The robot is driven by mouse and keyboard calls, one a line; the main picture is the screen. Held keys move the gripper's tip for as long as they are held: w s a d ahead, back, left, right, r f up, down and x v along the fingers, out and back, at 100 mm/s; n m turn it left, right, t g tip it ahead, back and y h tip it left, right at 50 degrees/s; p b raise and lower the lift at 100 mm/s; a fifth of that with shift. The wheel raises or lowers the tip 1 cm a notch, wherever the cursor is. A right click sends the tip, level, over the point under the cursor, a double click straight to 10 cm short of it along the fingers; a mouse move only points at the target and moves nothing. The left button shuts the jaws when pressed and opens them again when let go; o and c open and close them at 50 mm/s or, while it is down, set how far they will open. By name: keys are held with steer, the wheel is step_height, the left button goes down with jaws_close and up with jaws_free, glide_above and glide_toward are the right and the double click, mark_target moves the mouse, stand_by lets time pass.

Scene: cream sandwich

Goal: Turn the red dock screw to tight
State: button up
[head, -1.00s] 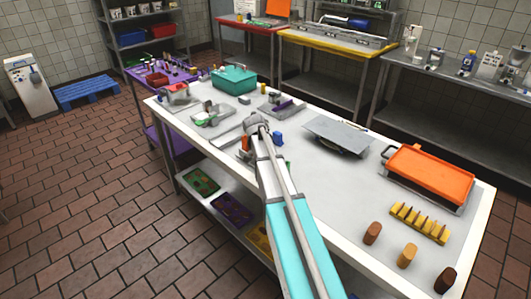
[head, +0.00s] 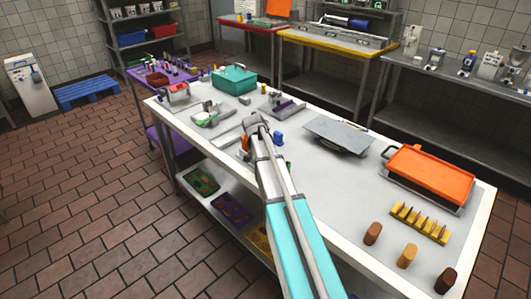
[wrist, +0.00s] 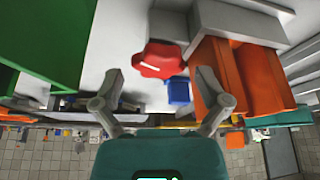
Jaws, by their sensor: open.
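The red dock screw (wrist: 160,60) is a lobed red knob with a white line on its face, seen in the wrist view. My gripper (wrist: 159,76) is open, with one finger on each side of the screw, just short of it in the picture. I cannot tell whether either finger touches it. In the head view my gripper (head: 255,124) is above the near-left part of the long table, and I cannot make out the screw there.
In the wrist view a blue block (wrist: 178,92) is beside the screw, an orange block (wrist: 215,75) to the right and a green one (wrist: 45,40) to the left. On the table (head: 300,185) stand a teal box (head: 234,80), a grey plate (head: 338,136) and an orange-lidded tray (head: 430,174).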

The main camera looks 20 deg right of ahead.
steer(key=shift+r, duration=0.1)
step_height(320, 180, up, 5)
steer(key=p, duration=0.5)
steer(key=shift+r, duration=0.1)
steer(key=shift+a, duration=0.15)
steer(key=shift+n, duration=0.5)
